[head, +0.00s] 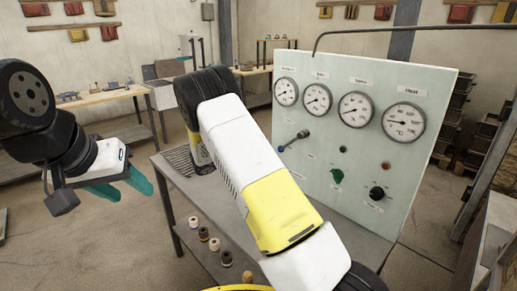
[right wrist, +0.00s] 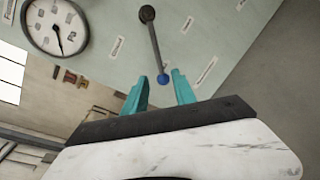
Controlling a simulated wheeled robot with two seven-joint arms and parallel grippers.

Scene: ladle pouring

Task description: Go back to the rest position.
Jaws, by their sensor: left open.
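My left gripper (head: 122,187), with teal fingers, hangs at the left in the head view. It is open and empty, clear of the grey table (head: 222,222). My right gripper (right wrist: 159,84) shows in the right wrist view with its teal fingers apart. The blue-tipped lever (right wrist: 155,45) on the panel ends near the gap between those fingertips; I cannot tell whether they touch. In the head view this lever (head: 294,140) sticks out of the pale panel (head: 440,85). The right gripper is hidden there behind my white and yellow arm.
The panel stands on the table with several gauges (head: 356,108), a green knob (head: 337,176) and a black knob (head: 377,193). Workbenches (head: 100,98) line the back wall. The floor at left is clear.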

